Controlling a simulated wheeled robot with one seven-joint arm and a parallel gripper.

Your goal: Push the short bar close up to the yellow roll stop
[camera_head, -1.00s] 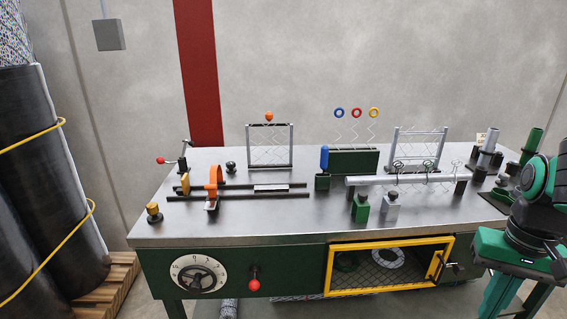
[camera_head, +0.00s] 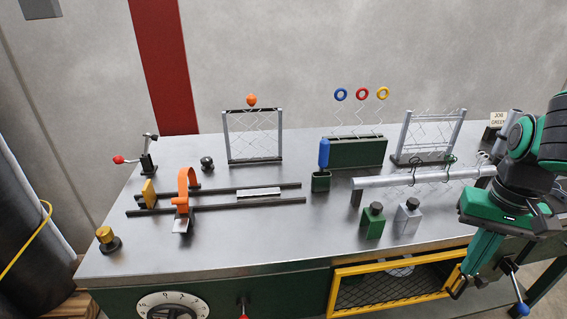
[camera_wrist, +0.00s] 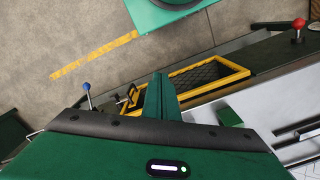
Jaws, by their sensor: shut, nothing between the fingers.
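The short bar (camera_head: 258,193) looks like a flat silver piece lying between two dark rails on the table top, right of the orange arch. A yellow block (camera_head: 149,192), likely the roll stop, stands at the rails' left end. The orange arch (camera_head: 186,184) is between them, so the bar and block are well apart. My gripper (camera_head: 459,289) points down at the table's front right, by the yellow-framed opening, far from the bar. It is shut and empty.
A green block (camera_head: 373,221) and a grey block (camera_head: 407,217) stand before a raised silver tube (camera_head: 420,177). A brass knob (camera_head: 107,238) stands front left. The yellow-framed opening (camera_head: 392,287) is below the front edge.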

